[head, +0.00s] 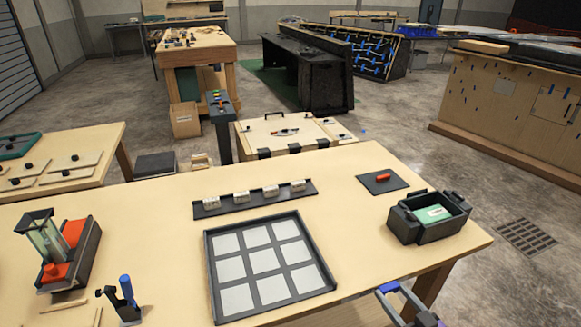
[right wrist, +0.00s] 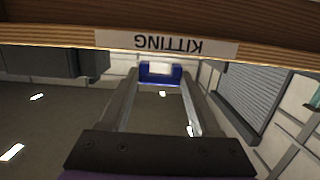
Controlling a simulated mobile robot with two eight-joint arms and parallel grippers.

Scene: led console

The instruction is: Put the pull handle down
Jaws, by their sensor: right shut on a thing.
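My right gripper (head: 397,297) shows at the bottom edge of the head view, in front of the table's near edge. In the right wrist view, its grey fingers (right wrist: 160,85) run from the dark palm to a small blue piece with a pale middle (right wrist: 160,72). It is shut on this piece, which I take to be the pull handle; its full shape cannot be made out. In the head view the blue (head: 388,287) shows at the fingers, clear of the tabletop. My left gripper is not in view.
The wooden table (head: 350,230) holds a tray of pale squares (head: 215,290), a dark rail with white blocks (head: 225,208), a dark mat (head: 372,187) with a red piece, and a black bin (head: 440,232). A KITTING label (right wrist: 165,45) shows upside down on a wooden edge.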

